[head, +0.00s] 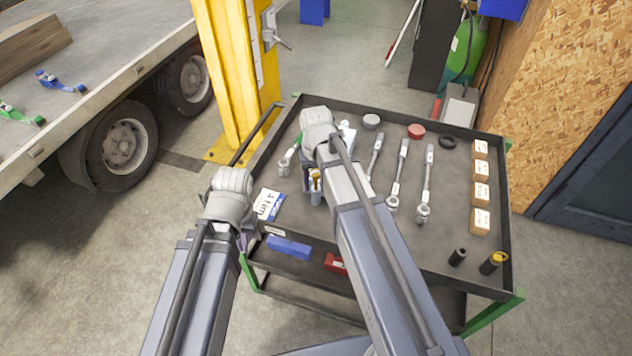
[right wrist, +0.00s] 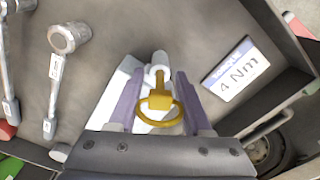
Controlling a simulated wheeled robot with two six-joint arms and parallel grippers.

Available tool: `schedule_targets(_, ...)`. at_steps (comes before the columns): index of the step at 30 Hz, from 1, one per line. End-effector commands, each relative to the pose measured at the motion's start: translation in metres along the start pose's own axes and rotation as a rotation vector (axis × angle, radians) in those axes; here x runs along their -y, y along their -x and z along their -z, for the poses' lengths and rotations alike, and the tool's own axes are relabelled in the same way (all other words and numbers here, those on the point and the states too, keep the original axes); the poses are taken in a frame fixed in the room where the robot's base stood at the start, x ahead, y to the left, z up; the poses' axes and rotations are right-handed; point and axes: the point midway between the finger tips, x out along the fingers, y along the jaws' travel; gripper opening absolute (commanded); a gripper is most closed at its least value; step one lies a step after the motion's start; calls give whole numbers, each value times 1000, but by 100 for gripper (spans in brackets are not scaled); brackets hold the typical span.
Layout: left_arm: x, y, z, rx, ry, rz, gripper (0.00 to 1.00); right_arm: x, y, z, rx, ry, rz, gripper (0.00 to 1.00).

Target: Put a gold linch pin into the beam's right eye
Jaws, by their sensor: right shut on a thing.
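A gold linch pin (right wrist: 160,101) with a ring shows between the purple-padded fingers of my right gripper (right wrist: 158,103) in the right wrist view. My right gripper is shut on it. A pale cylindrical piece (right wrist: 158,65) shows just beyond the pin. In the head view the gold pin (head: 315,180) is small, above the cart top and partly hidden by my right arm. My left gripper (head: 243,240) is mostly hidden below its wrist by the cart's left edge, and its jaws cannot be made out. I cannot identify the beam or its right eye.
The dark cart (head: 455,228) has a raised rim. It holds several wrenches (head: 400,170), small boxes (head: 480,195), a "4 Nm" card (right wrist: 236,69), a black cylinder (head: 457,257) and one with a yellow top (head: 492,263). A yellow post (head: 228,70) and trailer (head: 110,70) stand left.

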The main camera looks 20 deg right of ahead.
Motion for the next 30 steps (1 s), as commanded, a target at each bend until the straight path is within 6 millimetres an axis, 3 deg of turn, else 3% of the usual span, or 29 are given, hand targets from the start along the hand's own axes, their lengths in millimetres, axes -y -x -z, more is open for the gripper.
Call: schedule_targets(30, -3, -36, 2, 0, 0, 0, 0, 0, -36, 0, 0, 0, 0, 5)
